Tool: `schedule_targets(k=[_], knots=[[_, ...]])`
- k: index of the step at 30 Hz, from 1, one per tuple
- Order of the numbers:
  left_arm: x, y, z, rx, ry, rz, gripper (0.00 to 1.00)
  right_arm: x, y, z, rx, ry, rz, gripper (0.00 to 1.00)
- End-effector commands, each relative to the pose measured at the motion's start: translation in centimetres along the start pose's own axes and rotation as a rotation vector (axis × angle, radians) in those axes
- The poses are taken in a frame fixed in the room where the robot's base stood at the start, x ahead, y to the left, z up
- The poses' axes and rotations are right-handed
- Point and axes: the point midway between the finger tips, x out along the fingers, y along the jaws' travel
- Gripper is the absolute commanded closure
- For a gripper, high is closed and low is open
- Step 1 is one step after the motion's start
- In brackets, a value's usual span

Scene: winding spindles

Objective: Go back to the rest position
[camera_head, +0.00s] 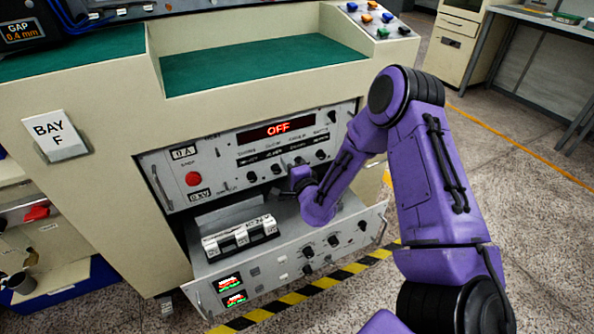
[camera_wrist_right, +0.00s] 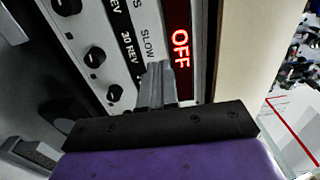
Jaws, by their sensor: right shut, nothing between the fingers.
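My right arm (camera_head: 437,185) reaches in from the lower right in the head view. Its purple wrist bends down to the left, with the right gripper (camera_head: 300,178) in front of the control panel (camera_head: 155,172). In the right wrist view the gripper (camera_wrist_right: 160,72) is shut and empty. Its fingertips overlap the panel between the "SLOW" label and the red "OFF" display (camera_wrist_right: 181,50). I cannot tell whether they touch it. The display (camera_head: 278,129) also reads "OFF" in the head view. My left gripper is not in view.
An open drawer (camera_head: 289,272) with knobs and small red displays juts out below the panel, under my right wrist. The cream bench (camera_head: 105,95) with a green top stands behind. Yellow-black tape (camera_head: 330,281) marks the floor. Open floor (camera_head: 530,200) lies to the right.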

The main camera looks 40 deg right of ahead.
Motion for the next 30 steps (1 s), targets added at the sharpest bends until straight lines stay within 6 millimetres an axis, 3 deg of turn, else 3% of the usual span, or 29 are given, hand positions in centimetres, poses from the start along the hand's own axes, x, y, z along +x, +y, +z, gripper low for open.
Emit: schedule_targets(k=[3, 7, 17, 20, 23, 25, 27, 30], knots=[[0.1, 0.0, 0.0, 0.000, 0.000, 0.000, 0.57, -2.5, 0.1, 0.6, -0.001, -0.011, 0.003, 1.00], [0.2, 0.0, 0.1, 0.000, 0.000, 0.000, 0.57, -4.1, 0.1, 0.7, -0.001, -0.013, 0.001, 1.00], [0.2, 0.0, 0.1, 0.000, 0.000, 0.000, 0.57, -4.7, 0.2, 0.5, -0.021, -0.011, 0.003, 1.00], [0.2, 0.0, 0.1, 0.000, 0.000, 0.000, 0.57, -5.3, 2.0, 0.5, -0.210, -0.011, 0.096, 1.00], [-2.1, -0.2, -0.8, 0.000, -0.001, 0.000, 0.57, -10.2, 6.5, 2.0, -0.595, -0.102, 0.413, 1.00], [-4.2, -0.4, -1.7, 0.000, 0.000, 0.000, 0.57, -15.8, 9.5, 2.6, -0.821, -0.226, 0.638, 1.00], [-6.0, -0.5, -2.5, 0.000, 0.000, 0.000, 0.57, -21.7, 11.5, 2.4, -0.991, -0.350, 0.826, 1.00], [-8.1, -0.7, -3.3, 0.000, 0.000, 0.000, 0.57, -29.1, 12.5, 1.7, -1.139, -0.497, 1.025, 1.00]])
